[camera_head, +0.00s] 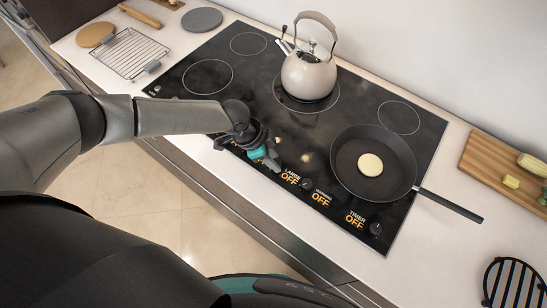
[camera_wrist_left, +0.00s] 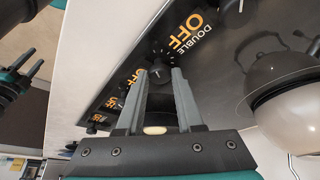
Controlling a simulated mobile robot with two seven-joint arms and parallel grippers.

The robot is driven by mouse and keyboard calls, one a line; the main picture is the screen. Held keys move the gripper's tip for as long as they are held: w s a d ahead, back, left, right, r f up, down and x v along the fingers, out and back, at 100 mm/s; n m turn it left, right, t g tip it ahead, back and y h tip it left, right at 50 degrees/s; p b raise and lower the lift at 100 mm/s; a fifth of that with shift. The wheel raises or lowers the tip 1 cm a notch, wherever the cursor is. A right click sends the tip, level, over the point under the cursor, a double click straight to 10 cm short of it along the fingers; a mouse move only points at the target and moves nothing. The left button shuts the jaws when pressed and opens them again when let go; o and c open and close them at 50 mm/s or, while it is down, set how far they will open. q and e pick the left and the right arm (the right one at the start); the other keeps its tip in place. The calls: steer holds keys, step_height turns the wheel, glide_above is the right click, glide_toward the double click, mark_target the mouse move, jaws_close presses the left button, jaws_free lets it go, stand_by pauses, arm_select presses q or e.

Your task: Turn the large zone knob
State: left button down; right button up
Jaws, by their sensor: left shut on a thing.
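The fingers of my left gripper (camera_wrist_left: 160,88) are shut around a black control knob (camera_wrist_left: 160,66) in the left wrist view. The orange "DOUBLE OFF" label (camera_wrist_left: 190,32) lies right beside this knob. In the head view my left gripper (camera_head: 271,162) is at the cooktop's front strip and hides the gripped knob. The "LARGE OFF" label (camera_head: 291,177) shows just right of the gripper, with another black knob (camera_head: 306,184) just past it. Part of what looks like my right gripper (camera_wrist_left: 30,72) shows at the left wrist view's left edge; its opening is unclear.
A beige kettle (camera_head: 309,75) stands on a rear burner. A black pan (camera_head: 347,184) with a pale round piece sits at the right, its handle over the counter. "TIMER OFF" and its knob (camera_head: 376,229) are at the front right. A wire rack (camera_head: 130,53) lies left of the cooktop.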

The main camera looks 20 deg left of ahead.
arm_select(q)
steer(key=shift+w+f+m+b, duration=0.15)
steer(key=shift+m+b, duration=0.55)
steer(key=shift+b, duration=0.4)
steer(key=m+g+b, duration=0.1)
steer(key=m+b, duration=0.1)
steer(key=m+g+b, duration=0.1)
steer(key=m+b, duration=0.1)
steer(key=shift+w+h+b, duration=0.1)
steer(key=shift+h+b, duration=0.2)
steer(key=shift+b, duration=0.05)
steer(key=shift+m+g+b, duration=0.4)
steer(key=shift+m+b, duration=0.35)
steer(key=shift+m, duration=0.25)
steer(key=m+b, duration=0.1)
steer(key=m+g+b, duration=0.1)
steer(key=m, duration=0.1)
steer(key=m+y+b, duration=0.1)
steer(key=m, duration=0.1)
steer(key=shift+w+d+g+b, duration=0.15)
steer(key=shift+w+g+b, duration=0.15)
steer(key=shift+g, duration=0.1)
steer(key=m+b, duration=0.1)
steer(key=m, duration=0.1)
steer(key=m+g+y+b, duration=0.1)
steer(key=m, duration=0.2)
steer(key=shift+y, duration=0.3)
steer(key=shift+m, duration=0.3)
steer(key=c, duration=0.6)
jaws_free()
